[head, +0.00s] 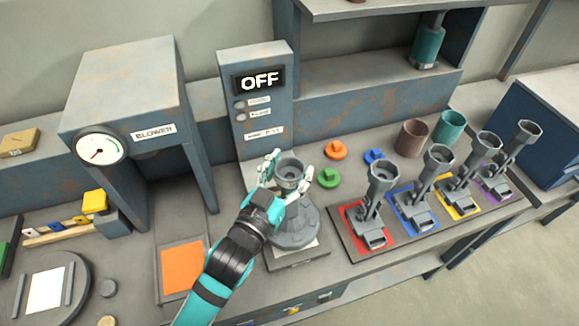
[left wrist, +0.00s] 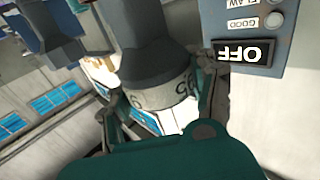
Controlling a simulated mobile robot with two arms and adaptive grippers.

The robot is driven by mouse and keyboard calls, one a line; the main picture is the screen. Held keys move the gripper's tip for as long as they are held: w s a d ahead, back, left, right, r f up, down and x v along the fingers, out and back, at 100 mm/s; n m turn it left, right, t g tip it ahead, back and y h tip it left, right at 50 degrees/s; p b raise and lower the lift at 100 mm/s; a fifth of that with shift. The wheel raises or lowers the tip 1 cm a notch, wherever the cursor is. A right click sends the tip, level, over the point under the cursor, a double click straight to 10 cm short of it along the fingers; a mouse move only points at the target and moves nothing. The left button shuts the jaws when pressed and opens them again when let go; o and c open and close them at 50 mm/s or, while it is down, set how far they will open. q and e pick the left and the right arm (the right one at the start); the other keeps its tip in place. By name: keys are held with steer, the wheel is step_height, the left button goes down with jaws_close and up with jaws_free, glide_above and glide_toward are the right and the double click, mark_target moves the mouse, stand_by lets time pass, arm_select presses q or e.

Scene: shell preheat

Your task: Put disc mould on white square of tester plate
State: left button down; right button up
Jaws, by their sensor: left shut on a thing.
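My left gripper (head: 286,177) is shut on a grey mould with an open cup top and a wide round foot, which I take to be the disc mould (head: 296,232). The fingers close around its upper part. The mould is upright over the tester plate (head: 285,263), in front of the tester panel (head: 267,135) reading OFF. It hides most of the plate's white square, so I cannot tell whether it touches. My right gripper is not in view.
Several grey clamp-like tools stand on coloured squares on a rack (head: 352,247) at right. Green (head: 328,177), orange (head: 336,149) and blue (head: 374,156) pieces lie behind. An orange square (head: 182,267) and a round plate (head: 78,294) are at left, near the blower (head: 125,85).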

arm_select(q)
steer(key=c, duration=0.8)
jaws_free()
steer(key=shift+f, duration=0.2)
steer(key=o, duration=0.4)
steer(key=shift+o, duration=0.2)
steer(key=shift+r, duration=0.25)
steer(key=b+v, duration=0.3)
steer(key=v, duration=0.9)
